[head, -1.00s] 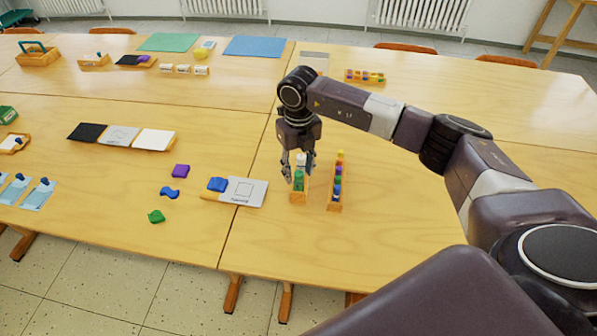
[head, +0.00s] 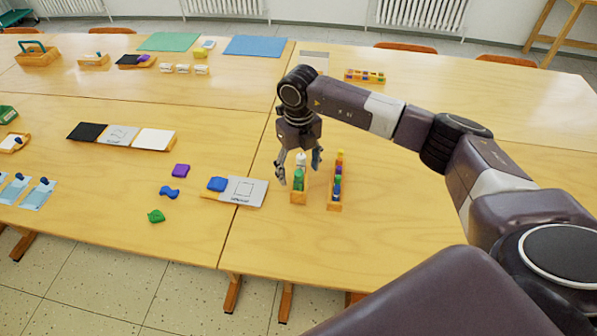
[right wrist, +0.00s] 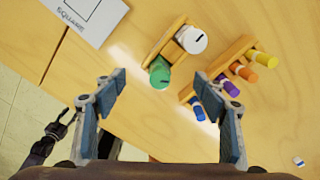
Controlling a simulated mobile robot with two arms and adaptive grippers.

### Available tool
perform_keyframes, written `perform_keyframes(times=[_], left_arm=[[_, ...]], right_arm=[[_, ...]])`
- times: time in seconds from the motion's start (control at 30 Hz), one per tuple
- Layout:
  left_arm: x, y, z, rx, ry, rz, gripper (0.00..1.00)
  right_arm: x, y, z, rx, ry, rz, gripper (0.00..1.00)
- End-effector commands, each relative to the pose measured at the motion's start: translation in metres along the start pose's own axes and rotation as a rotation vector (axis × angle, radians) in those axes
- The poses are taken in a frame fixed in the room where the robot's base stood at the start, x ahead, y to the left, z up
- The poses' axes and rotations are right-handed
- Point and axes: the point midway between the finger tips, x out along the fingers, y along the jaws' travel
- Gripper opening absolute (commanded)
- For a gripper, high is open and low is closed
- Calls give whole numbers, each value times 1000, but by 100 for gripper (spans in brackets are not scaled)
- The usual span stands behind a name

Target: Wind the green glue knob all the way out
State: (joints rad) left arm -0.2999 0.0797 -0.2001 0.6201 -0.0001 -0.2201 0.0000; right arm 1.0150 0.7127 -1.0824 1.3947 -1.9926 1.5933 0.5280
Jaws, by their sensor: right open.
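The green glue knob (head: 298,180) stands at the near end of a small wooden holder (head: 299,198), with a white glue piece (head: 300,159) behind it. In the right wrist view the green knob (right wrist: 159,72) and the white piece (right wrist: 191,39) show from above, in the wooden holder (right wrist: 168,42). My right gripper (head: 299,166) is open, pointing down over the holder. In the right wrist view its fingers (right wrist: 168,95) are spread wide, with nothing gripped and the green knob ahead between their lines.
A wooden rack of colored pieces (head: 336,190) stands close to the right of the holder. A card marked SQUARE (head: 240,190) with a blue piece (head: 217,184) lies to the left. Loose purple (head: 181,171) and green (head: 156,216) pieces lie farther left.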

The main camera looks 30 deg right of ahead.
Motion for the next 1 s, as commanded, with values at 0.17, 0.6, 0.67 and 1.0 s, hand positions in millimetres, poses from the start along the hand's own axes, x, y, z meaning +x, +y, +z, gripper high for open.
perform_keyframes(times=[0.17, 0.6, 0.67, 1.0], left_arm=[[12, 0, 1, 0, 0, 0, 40], [34, 1, 3, 0, 0, 0, 40], [37, 1, 3, 0, 0, 0, 40], [49, 1, 4, 0, 0, 0, 40]], right_arm=[[2, -1, 0, -164, -2, -2, 65], [2, 0, 0, -592, -1, -2, 65], [2, 0, 0, -652, -1, -2, 65], [1, 0, 0, -939, -1, -1, 65]])
